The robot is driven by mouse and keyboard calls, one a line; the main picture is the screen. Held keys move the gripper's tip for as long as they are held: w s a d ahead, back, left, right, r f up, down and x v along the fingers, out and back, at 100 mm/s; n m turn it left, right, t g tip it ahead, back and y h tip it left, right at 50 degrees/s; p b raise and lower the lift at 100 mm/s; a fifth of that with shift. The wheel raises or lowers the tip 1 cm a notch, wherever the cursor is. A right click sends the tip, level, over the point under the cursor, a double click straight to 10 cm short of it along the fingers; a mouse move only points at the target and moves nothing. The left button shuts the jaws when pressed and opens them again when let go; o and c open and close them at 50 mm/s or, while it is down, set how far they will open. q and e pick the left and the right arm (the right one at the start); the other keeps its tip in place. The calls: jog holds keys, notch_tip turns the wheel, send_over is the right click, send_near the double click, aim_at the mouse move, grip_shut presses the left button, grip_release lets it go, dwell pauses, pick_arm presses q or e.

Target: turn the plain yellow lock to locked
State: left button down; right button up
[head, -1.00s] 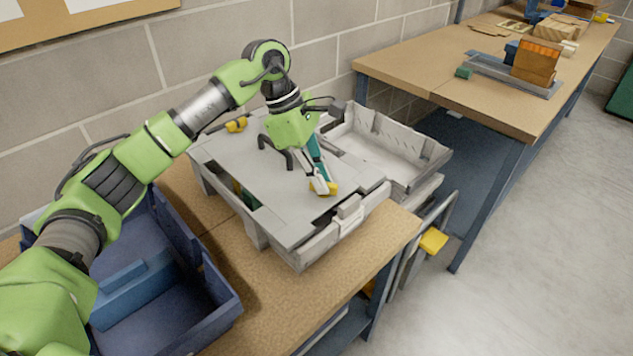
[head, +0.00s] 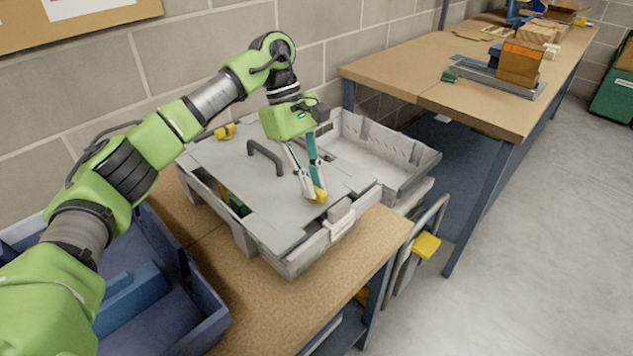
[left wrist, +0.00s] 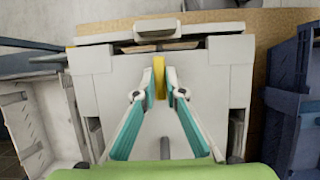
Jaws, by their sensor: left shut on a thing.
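A yellow lock (head: 318,195) sits on the front part of a grey lid (head: 225,170) that covers a grey crate. My left gripper (head: 313,193) points down at it, with its teal and white fingers shut on the lock from both sides. In the left wrist view the yellow lock (left wrist: 159,76) stands lengthwise between the fingertips, pointing toward the crate's front edge. Its lower part is partly hidden by the fingers. A second yellow lock (head: 225,131) sits at the lid's back left corner, apart from the gripper. My right gripper is not in view.
A dark handle (head: 265,158) stands up from the lid beside the gripper. An open grey crate (head: 385,150) adjoins at the right, and a blue bin (head: 200,285) stands at the left. Another workbench (head: 440,85) with loose items is beyond.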

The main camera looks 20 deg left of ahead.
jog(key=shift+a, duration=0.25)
pick_arm(q)
jog(key=c, duration=2.1)
grip_release()
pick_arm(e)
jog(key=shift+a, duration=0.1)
pick_arm(q)
jog(key=shift+r, duration=0.1)
jog(key=v, duration=1.2)
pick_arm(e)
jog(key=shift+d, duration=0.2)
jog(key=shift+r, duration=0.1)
